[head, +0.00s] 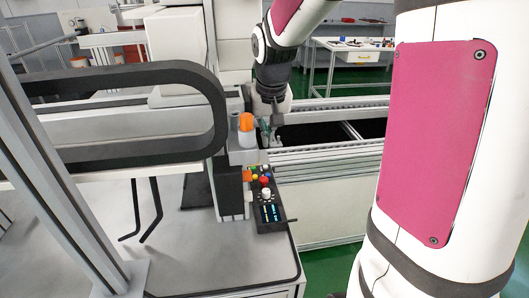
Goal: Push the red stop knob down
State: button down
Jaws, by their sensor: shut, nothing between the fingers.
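The red stop knob (265,181) is small and sits on the upper face of a dark control box (271,226) at the right edge of the grey table. It is uncovered, but too small to tell how far it stands up. My gripper (277,119) is shut and empty. It points down beyond the box, above and slightly right of the knob in the picture, and is clearly apart from it.
Other small coloured buttons and a white knob (266,194) surround the red knob. An orange-topped light (246,123) stands just behind the box. A black curved guard (216,110) is at left. Conveyor rails (330,150) run to the right.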

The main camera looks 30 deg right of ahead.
send_over(266, 177)
notch_tip(266, 177, down, 12)
jog(key=shift+a+r+b, duration=0.1)
jog(key=shift+r+b, duration=0.15)
jog(key=shift+b, duration=0.15)
jog(key=shift+f, duration=0.75)
notch_tip(266, 177, down, 2)
jog(key=shift+b, duration=0.65)
jog(key=shift+r+p, duration=0.45)
jog(key=shift+r, duration=0.1)
jog(key=w+p+v, duration=0.1)
jog(key=p+v, duration=0.1)
jog(key=v, duration=1.1)
jog(key=shift+d, duration=0.3)
